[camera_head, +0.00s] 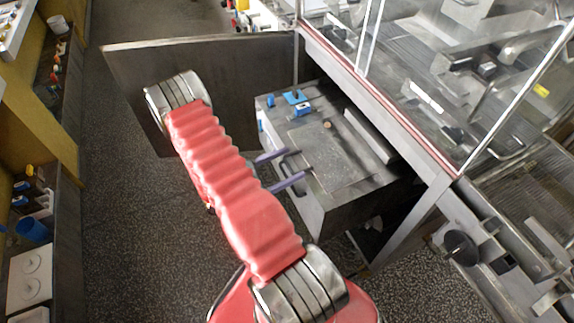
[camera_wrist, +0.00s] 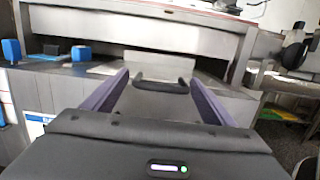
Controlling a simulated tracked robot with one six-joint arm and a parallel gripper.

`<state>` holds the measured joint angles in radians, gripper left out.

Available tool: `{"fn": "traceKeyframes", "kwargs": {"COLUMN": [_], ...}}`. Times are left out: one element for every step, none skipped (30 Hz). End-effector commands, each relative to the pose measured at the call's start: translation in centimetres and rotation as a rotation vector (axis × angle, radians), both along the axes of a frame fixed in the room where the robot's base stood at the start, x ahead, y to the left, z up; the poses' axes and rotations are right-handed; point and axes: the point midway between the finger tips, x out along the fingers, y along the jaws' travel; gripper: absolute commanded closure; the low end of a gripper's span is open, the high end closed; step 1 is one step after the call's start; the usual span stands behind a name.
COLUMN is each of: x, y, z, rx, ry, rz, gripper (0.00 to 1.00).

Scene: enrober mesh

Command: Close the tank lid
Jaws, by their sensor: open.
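A metal tank unit (camera_head: 310,198) stands under the machine, right of my arm in the head view. Its top has a flat rectangular panel (camera_head: 325,152), and a narrow pale plate (camera_head: 370,136) stands behind it. I cannot tell for certain which part is the lid. My gripper (camera_head: 294,163) is at the unit's near edge, its two purple fingers spread apart. In the wrist view, my gripper (camera_wrist: 160,78) is open, with a dark bar handle (camera_wrist: 162,87) in the gap between the fingers. Contact with the handle cannot be told. A pale upright panel (camera_wrist: 155,65) shows behind it.
Blue blocks (camera_head: 303,109) sit on the unit's far left corner; one also shows in the wrist view (camera_wrist: 12,50). A large dark metal panel (camera_head: 130,75) stands behind my arm. A framed glass guard (camera_head: 450,70) rises at right. The speckled floor (camera_head: 130,230) at left is clear.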

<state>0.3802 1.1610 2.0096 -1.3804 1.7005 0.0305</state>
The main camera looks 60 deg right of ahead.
Motion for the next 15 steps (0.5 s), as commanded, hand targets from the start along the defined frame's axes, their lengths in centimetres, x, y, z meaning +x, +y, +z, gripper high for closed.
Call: {"fn": "traceKeyframes", "kwargs": {"x": [0.1, 0.2, 0.3, 0.4, 0.6, 0.8, 1.0, 1.2, 1.5, 1.7, 2.0, 2.3, 2.5, 2.7, 3.0], "y": [0.2, 0.3, 0.5, 0.7, 0.9, 1.2, 1.5, 1.8, 2.2, 2.6, 3.0, 3.4, 3.8, 4.2, 4.7], "z": [0.0, 0.0, -0.1, -0.1, -0.1, -0.2, -0.2, -0.3, -0.4, -0.4, -0.5, -0.6, -0.6, -0.7, -0.8], "rx": [0.0, -0.001, 0.0, 0.0, 0.0, 0.0, 0.0, 0.0, -0.001, 0.0, -0.001, -0.001, -0.001, -0.001, 0.0], "ry": [0.0, 0.001, 0.001, 0.001, 0.002, 0.002, 0.002, 0.002, 0.001, 0.0, 0.0, 0.0, 0.0, 0.0, 0.0], "rz": [0.001, 0.001, 0.001, 0.001, 0.002, 0.002, 0.002, 0.002, 0.003, 0.004, 0.004, 0.004, 0.005, 0.005, 0.005], "gripper": [0.22, 0.22, 0.22, 0.22, 0.22, 0.22, 0.22, 0.22, 0.22, 0.22, 0.22, 0.22, 0.22, 0.22, 0.22]}}
